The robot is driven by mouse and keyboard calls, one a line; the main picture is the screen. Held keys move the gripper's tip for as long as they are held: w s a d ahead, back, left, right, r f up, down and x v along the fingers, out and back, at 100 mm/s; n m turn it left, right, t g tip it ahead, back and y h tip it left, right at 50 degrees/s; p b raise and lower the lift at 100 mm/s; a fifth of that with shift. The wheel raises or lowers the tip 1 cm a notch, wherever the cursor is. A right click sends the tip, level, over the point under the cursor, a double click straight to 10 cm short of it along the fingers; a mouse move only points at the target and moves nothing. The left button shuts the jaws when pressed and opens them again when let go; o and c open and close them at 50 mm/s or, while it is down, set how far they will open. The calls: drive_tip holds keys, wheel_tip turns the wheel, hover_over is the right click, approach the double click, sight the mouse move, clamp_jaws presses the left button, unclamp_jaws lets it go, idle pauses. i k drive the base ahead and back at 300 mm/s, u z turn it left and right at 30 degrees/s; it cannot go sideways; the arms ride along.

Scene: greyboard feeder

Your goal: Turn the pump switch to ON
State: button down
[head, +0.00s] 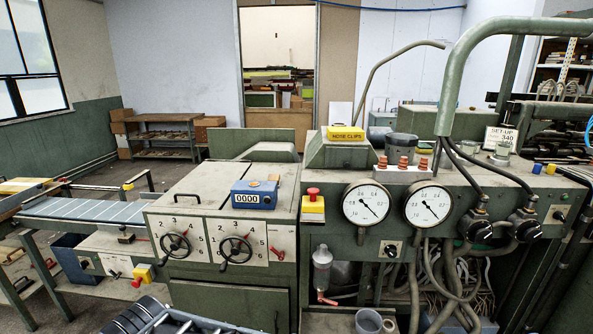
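A small black switch knob on a pale plate (390,250) sits on the green machine front, below and between the two round gauges. Another small knob on a pale plate (560,214) is at the far right of the panel. A third pale plate with a dark knob (87,263) is low on the left under the feed table. The lettering on all of them is too small to read, so I cannot tell which one is the pump switch or how it is set. My gripper does not show in the head view.
Two white gauges (366,204) (428,205) and a red button on a yellow box (313,202) are on the panel. Two handwheels (175,245) (236,250) stick out on the left. Hoses (440,285) hang below; an oiler (322,265) and a grey cup (368,321) stand low.

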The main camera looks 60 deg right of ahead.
sight(557, 215)
drive_tip(key=z, duration=4.6)
drive_tip(key=i, duration=1.3)
drive_tip(key=u, duration=0.7)
drive_tip(key=i, duration=0.5)
drive_tip(key=u, duration=0.5)
